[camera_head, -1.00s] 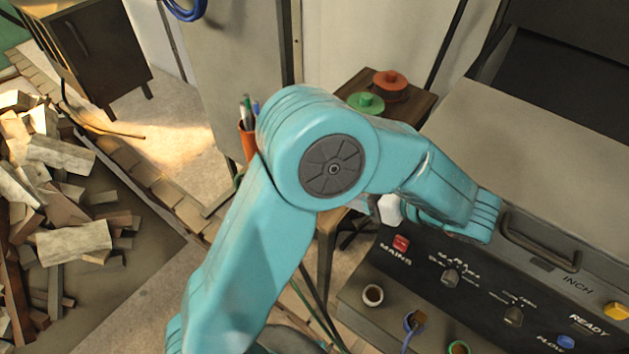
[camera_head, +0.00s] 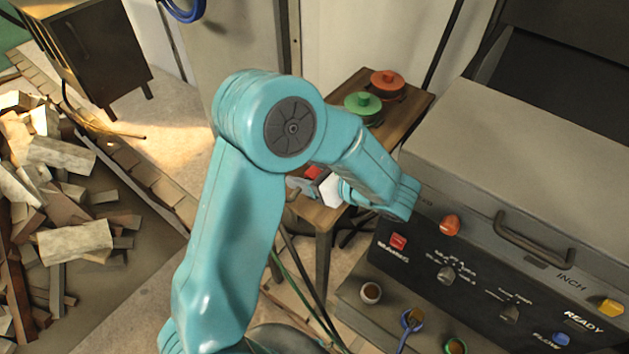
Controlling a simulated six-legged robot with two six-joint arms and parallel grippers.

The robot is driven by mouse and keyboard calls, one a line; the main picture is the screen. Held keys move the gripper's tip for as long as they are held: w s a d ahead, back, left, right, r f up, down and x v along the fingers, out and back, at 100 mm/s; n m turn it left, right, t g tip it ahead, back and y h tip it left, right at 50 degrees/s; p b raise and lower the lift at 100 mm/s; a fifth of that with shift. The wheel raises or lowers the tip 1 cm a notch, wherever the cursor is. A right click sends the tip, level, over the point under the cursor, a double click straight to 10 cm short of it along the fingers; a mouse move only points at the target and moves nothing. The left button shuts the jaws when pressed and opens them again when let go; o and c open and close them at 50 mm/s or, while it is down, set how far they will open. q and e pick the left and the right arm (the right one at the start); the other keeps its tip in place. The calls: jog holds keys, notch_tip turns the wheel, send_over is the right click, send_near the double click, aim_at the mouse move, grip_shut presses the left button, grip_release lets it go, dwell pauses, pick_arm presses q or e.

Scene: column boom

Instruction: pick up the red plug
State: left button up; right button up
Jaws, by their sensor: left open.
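A small red piece (camera_head: 313,172), which looks like the red plug, shows just above my left gripper (camera_head: 308,186), over the near part of the small wooden table (camera_head: 402,122). My teal arm hides part of it and its surroundings. The left gripper is open; its grey and white parts show below the elbow, close beside the red piece. I cannot tell whether they touch. A round red knobbed piece (camera_head: 388,84) and a green one (camera_head: 363,105) stand farther back on the table. My right gripper is not in view.
A grey machine (camera_head: 500,150) with a handle (camera_head: 533,240), an orange-red knob (camera_head: 450,225) and a red MAINS switch (camera_head: 398,241) fills the right. Wood scraps (camera_head: 65,160) lie at the left.

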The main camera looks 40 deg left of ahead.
pick_arm(q)
jog(key=c, duration=1.1)
